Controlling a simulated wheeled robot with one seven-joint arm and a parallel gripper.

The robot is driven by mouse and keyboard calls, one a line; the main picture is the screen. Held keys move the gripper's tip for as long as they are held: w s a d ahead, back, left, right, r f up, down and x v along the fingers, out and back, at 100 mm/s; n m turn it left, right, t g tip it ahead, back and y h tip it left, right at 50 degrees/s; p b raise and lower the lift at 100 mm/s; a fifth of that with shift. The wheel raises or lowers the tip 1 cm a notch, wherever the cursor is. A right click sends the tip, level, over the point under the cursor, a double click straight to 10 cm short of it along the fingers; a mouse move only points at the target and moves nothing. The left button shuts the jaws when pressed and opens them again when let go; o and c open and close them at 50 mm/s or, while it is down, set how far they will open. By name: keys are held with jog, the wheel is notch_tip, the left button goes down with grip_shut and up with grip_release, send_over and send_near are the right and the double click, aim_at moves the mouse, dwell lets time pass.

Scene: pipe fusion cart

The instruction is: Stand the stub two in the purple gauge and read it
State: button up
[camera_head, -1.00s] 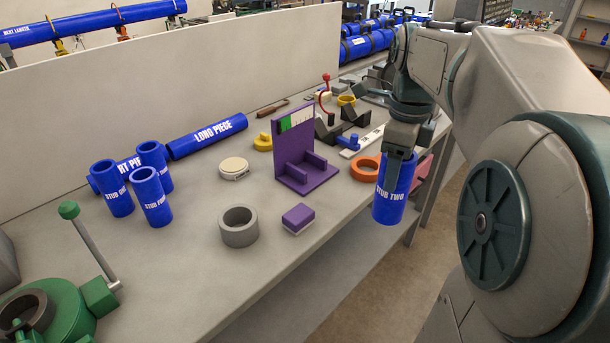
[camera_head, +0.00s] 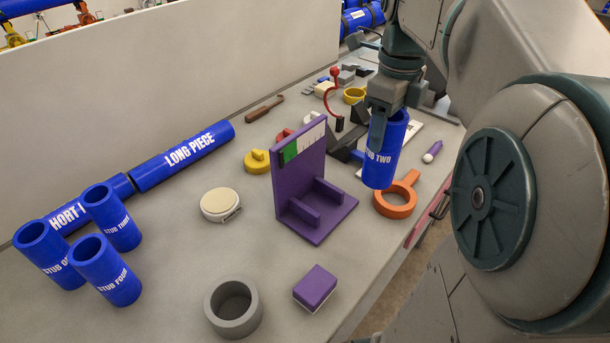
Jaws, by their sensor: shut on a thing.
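Stub two (camera_head: 384,152) is a blue open tube with white lettering, hanging roughly upright in my gripper (camera_head: 382,122). My gripper is shut on its upper wall, and the far finger is partly hidden by the tube. The stub is in the air, right of the purple gauge (camera_head: 302,178) in the picture and apart from it. The gauge has a flat base with two low ribs and an upright back plate. A white and green scale strip (camera_head: 304,139) is at the top of that plate. The space between the ribs is empty.
An orange ring (camera_head: 397,208) lies below and right of the stub. A purple-and-white block (camera_head: 315,287) and a grey ring (camera_head: 233,306) lie in front. Several blue stubs (camera_head: 105,270) stand left, near the long piece (camera_head: 184,156). A round cream disc (camera_head: 221,204) lies between.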

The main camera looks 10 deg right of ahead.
jog(key=w+a+f, duration=0.5)
jog(key=a+f, duration=0.5)
jog(key=f, duration=0.1)
jog(key=shift+a, duration=0.3)
jog(key=shift+w+f, duration=0.1)
jog(key=o, duration=1.1)
notch_tip(320, 180, up, 12)
jog(key=p, duration=0.1)
